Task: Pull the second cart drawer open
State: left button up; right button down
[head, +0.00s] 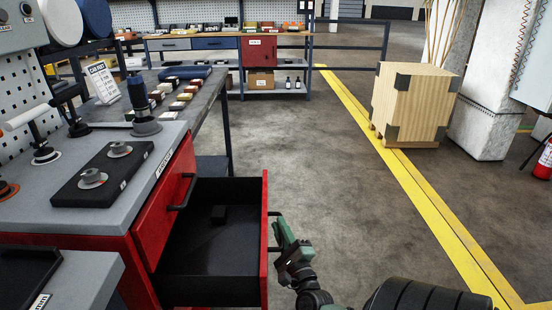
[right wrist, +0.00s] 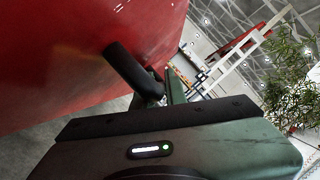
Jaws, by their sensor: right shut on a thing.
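The red cart (head: 120,245) stands at the left, and its top drawer front (head: 170,215) is closed with a black handle. In the right wrist view, the black handle (right wrist: 132,70) runs between the red front and my gripper (right wrist: 165,92); the fingertips are partly hidden. My left gripper is not in view.
The grey cart top bears a black plate (head: 103,172) with two round fittings. A workbench (head: 205,98) stands behind the cart. A wooden crate (head: 412,105) stands at the right beside the yellow floor line (head: 400,165). The floor right of the drawer is clear.

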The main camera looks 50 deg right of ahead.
jog(key=shift+f, duration=0.1)
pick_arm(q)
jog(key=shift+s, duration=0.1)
pick_arm(e)
jog(key=c, duration=1.7)
grip_release()
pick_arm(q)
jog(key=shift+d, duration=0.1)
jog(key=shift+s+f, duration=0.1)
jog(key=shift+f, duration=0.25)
pick_arm(e)
jog(key=v, duration=0.8)
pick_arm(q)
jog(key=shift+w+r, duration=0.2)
pick_arm(e)
jog(key=shift+w, duration=0.1)
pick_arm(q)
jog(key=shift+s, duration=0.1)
